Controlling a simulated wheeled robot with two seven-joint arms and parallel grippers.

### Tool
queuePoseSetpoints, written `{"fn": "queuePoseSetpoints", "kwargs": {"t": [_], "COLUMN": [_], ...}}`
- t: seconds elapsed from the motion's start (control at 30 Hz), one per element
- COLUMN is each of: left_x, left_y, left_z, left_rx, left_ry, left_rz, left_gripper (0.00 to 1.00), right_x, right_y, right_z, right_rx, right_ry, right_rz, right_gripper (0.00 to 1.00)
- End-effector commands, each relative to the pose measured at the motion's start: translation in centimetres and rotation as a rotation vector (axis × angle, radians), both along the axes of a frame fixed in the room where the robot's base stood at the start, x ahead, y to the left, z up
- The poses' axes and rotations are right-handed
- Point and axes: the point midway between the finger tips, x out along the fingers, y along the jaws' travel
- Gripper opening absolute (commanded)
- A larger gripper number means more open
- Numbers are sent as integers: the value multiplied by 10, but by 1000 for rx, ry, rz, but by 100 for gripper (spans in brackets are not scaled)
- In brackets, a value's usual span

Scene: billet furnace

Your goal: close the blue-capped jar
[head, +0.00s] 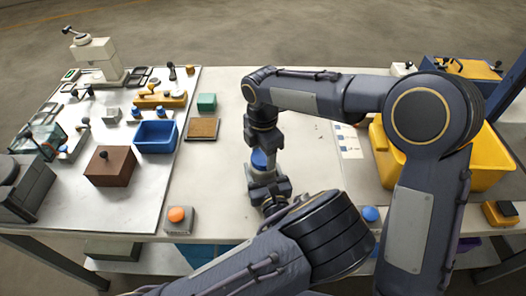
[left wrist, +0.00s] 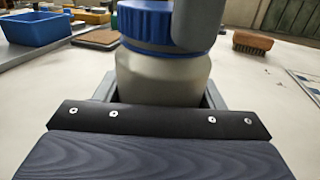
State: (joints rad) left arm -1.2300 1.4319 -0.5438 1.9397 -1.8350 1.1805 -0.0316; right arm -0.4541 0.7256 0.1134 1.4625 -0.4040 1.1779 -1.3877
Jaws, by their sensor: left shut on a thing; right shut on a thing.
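The jar is a grey container with a blue cap (head: 259,160); it stands upright near the middle of the table in the head view. In the left wrist view the jar body (left wrist: 160,78) fills the middle, with the ribbed blue cap (left wrist: 145,28) on its top. I cannot tell how tightly the cap sits. My left gripper (head: 266,184) is shut around the jar body from the near side. My right gripper (head: 261,148) points down from above and is shut on the cap. One of its grey fingers (left wrist: 194,25) hides the cap's right side in the left wrist view.
An orange button (head: 177,214) and a blue button (head: 370,214) sit at the front edge. A yellow bin (head: 492,165) stands right. A brush (left wrist: 252,42) lies behind the jar.

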Motion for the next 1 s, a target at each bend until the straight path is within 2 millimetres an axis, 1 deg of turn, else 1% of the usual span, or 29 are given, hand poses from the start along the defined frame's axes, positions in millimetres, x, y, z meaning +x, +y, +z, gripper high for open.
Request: {"fn": "queuePoseSetpoints", "kwargs": {"t": [0.03,0.1,0.2,0.3,0.4,0.63,0.67,0.7,0.8,0.83,1.0], "left_x": [0,0,0,0,0,0,0,0,0,0,0], "left_y": [0,0,0,0,0,0,0,0,0,0,0], "left_z": [0,0,0,0,0,0,0,0,0,0,0], "left_rx": [1,1,1,1,1,1,1,1,1,1,1], "left_ry": [0,0,0,0,0,0,0,0,0,0,0], "left_rz": [0,0,0,0,0,0,0,0,0,0,0], "left_gripper": [0,0,0,0,0,0,0,0,0,0,0], "right_x": [0,0,0,0,0,0,0,0,0,0,0], "right_y": [0,0,0,0,0,0,0,0,0,0,0], "right_z": [0,0,0,0,0,0,0,0,0,0,0], "right_rx": [0,-1,0,1,1,2,2,2,2,2,1], "right_ry": [-1,-1,-1,-1,-1,0,0,0,1,1,0], "right_rz": [-108,-266,-459,-580,-628,-629,-629,-628,-628,-628,-627], "right_gripper": [29,29,29,29,29,29,58,63,76,78,78]}}
